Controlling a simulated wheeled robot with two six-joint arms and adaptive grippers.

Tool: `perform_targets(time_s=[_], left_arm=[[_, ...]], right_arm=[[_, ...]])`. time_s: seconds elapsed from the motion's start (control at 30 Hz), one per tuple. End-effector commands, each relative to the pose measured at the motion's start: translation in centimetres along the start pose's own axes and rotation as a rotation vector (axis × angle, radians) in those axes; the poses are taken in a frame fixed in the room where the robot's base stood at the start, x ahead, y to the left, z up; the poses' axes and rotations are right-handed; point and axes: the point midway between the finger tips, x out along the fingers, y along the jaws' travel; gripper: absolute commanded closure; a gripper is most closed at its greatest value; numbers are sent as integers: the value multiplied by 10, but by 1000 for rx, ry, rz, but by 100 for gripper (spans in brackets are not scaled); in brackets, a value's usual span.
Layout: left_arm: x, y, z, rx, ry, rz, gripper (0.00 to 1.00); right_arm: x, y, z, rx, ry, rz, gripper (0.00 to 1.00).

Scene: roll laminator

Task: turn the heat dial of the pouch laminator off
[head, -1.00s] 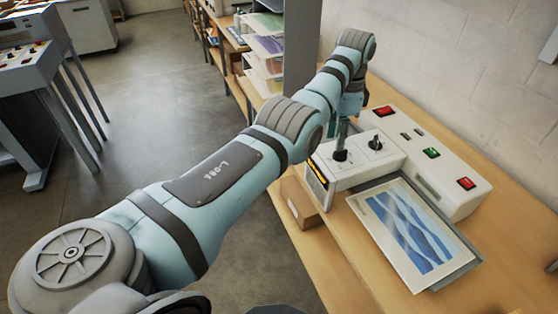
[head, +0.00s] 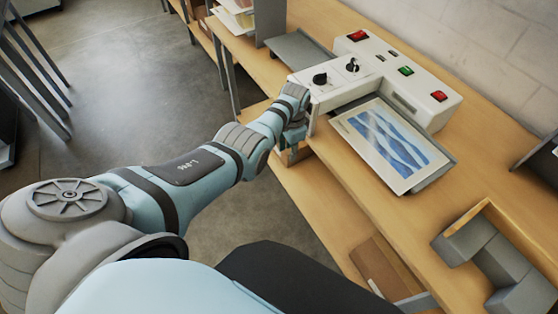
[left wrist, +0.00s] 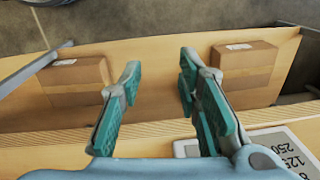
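The white pouch laminator (head: 425,97) stands on the wooden bench. Two black dials sit on its left end: one nearer (head: 320,79) and one farther back (head: 353,66). I cannot read their markings or tell which is the heat dial. A tray with a blue wave print (head: 385,137) lies in front of it. My left gripper (head: 291,153) is at the bench's front edge, below the dials and apart from them, partly hidden by my wrist. In the left wrist view its fingers (left wrist: 158,80) are spread and empty. My right gripper is not in view.
In the left wrist view, two cardboard boxes, left (left wrist: 78,82) and right (left wrist: 246,72), lie on a wooden shelf, and a white numbered panel (left wrist: 270,148) shows below. In the head view, a grey tray (head: 300,50) lies behind the laminator and grey blocks (head: 490,255) stand at right.

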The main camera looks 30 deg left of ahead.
Motion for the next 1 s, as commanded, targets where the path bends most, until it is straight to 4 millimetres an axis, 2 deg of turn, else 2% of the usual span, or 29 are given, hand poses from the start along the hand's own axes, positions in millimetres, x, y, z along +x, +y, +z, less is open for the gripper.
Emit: perform_targets(time_s=[0.03, 0.2, 0.4, 0.57, 1.0], left_arm=[[14, 4, 6, -11, -3, 0, 69], [57, 18, 25, -55, -2, -8, 69], [88, 30, 42, -90, 2, -15, 69], [96, 33, 46, -100, 4, -17, 69], [96, 33, 46, -100, 4, -17, 69]], right_arm=[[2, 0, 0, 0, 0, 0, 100], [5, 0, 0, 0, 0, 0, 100], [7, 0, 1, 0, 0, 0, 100], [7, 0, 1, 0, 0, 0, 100], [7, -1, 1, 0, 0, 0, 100]])
